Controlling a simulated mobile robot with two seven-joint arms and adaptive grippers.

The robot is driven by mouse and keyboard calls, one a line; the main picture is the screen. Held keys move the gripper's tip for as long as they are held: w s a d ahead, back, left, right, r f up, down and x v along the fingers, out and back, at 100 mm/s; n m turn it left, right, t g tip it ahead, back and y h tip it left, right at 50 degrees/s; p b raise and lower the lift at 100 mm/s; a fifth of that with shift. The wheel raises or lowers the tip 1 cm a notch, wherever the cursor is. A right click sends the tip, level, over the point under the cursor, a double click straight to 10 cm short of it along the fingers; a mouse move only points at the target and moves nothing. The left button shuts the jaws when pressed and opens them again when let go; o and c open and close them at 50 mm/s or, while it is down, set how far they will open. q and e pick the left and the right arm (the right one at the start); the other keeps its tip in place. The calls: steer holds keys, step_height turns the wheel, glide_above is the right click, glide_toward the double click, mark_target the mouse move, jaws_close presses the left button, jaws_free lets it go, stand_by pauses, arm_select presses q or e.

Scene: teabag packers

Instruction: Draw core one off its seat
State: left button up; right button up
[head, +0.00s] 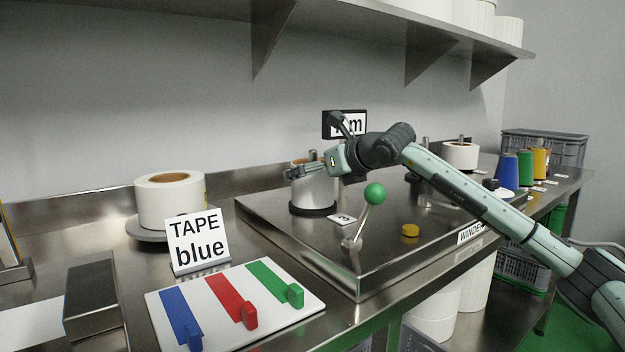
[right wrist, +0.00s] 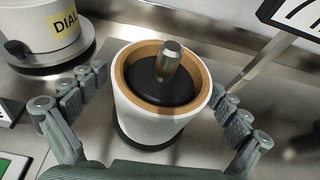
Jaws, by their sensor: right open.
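A core (head: 313,192) with a brown rim and a pale wound body stands upright on a dark round seat on the steel winder (head: 270,215). I take it for core one; no number shows on it. In the right wrist view the core (right wrist: 160,118) has a metal spindle (right wrist: 169,62) rising through its middle. My right gripper (head: 303,168) is open at the core's upper part. In the right wrist view its fingers (right wrist: 158,85) stand on both sides of the core, with gaps visible. My left gripper is out of view.
A green-knobbed lever (head: 375,194) and a yellow button (head: 410,230) are on the winder. A tape roll (head: 170,200) stands left, behind a "TAPE blue" sign (head: 197,242). A wall sign (head: 352,125) is close behind the gripper. A shelf (head: 360,25) hangs overhead.

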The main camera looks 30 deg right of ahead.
steer(key=shift+w, duration=0.1)
steer(key=shift+c, duration=0.5)
steer(key=c, duration=1.1)
step_height(320, 180, up, 10)
steer(key=shift+r+p, duration=0.9)
steer(key=shift+r, duration=1.05)
